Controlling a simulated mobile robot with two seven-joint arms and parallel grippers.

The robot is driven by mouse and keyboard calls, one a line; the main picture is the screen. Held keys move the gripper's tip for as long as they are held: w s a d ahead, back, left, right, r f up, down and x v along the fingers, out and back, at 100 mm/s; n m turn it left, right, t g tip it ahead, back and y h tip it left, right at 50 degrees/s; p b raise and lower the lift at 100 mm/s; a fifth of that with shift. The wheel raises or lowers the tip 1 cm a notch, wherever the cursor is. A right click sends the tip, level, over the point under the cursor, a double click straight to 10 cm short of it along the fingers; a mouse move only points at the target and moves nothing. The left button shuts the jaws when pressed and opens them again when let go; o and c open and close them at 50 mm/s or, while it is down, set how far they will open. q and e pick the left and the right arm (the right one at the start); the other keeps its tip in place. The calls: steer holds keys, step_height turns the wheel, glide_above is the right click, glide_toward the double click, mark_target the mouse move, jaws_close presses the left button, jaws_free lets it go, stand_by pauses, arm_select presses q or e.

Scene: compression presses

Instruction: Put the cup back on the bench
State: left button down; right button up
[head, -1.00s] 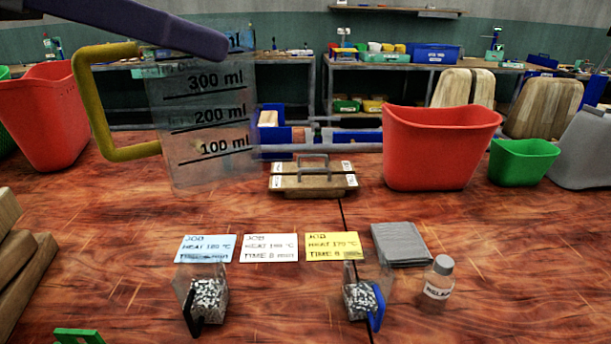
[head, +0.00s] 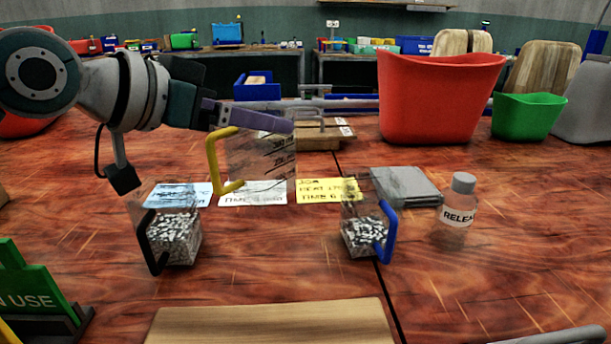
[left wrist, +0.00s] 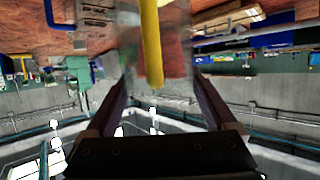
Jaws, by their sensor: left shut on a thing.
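In the left wrist view, the yellow handle (left wrist: 152,45) and clear wall show between the fingers (left wrist: 160,100). My right gripper is not in view.
Two clear cups of grey pellets, one black-handled (head: 175,240) and one blue-handled (head: 364,237), stand nearby. A release bottle (head: 459,212), grey slabs (head: 407,186), a red bin (head: 438,100) and a green bin (head: 528,117) are to the right. Bench between the pellet cups is clear.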

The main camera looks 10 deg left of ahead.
mark_target(242, 183)
arm_select(q)
step_height(242, 183, down, 5)
steer(key=shift+f+b, duration=0.1)
steer(key=shift+b, duration=0.45)
step_height(242, 183, down, 4)
steer(key=shift+f+b, duration=0.1)
steer(key=shift+b, duration=0.7)
steer(key=shift+f, duration=0.15)
jaws_free()
